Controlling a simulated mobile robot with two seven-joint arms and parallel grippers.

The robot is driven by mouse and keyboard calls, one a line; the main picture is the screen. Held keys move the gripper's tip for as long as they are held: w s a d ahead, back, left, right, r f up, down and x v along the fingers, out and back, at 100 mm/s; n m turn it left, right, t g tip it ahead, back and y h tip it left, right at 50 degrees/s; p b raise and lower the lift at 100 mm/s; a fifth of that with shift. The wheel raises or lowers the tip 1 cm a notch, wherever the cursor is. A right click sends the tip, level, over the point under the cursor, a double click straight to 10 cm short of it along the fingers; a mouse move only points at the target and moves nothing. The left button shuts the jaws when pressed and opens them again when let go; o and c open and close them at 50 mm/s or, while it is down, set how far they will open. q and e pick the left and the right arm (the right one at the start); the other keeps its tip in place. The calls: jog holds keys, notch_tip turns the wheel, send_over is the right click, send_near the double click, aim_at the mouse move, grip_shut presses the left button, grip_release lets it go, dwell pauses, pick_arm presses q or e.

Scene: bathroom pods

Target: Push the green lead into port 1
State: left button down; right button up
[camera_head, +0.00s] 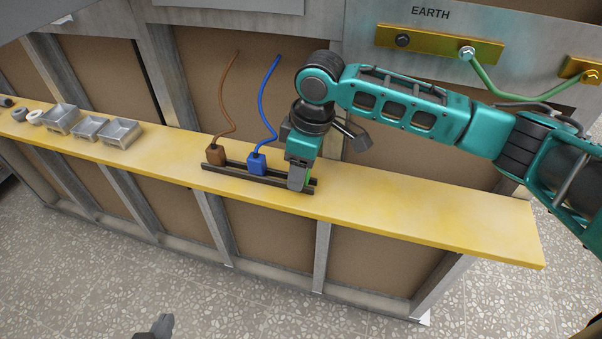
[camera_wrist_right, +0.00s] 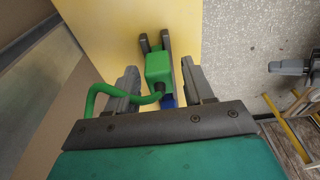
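The green lead's plug (camera_wrist_right: 158,66) stands at the end of a dark rack (camera_head: 222,168) on the yellow shelf. Its green cable loops left past a finger in the wrist view. In the head view only a sliver of green (camera_head: 308,180) shows beside my gripper. My right gripper (camera_head: 298,182), also in the wrist view (camera_wrist_right: 160,82), is open, its fingers on either side of the plug with gaps visible. A grey tip at the bottom edge of the head view appears to be my left gripper (camera_head: 158,326); its opening is unclear. I cannot identify port 1.
A brown plug (camera_head: 215,153) and a blue plug (camera_head: 257,163) stand in the same rack, cables upright. Metal bins (camera_head: 120,133) sit at the shelf's left. Brass bars (camera_head: 437,42) with a bolted green wire (camera_head: 510,95) are on the "EARTH" panel. The shelf's right part is clear.

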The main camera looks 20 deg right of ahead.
jog(key=c, duration=0.9)
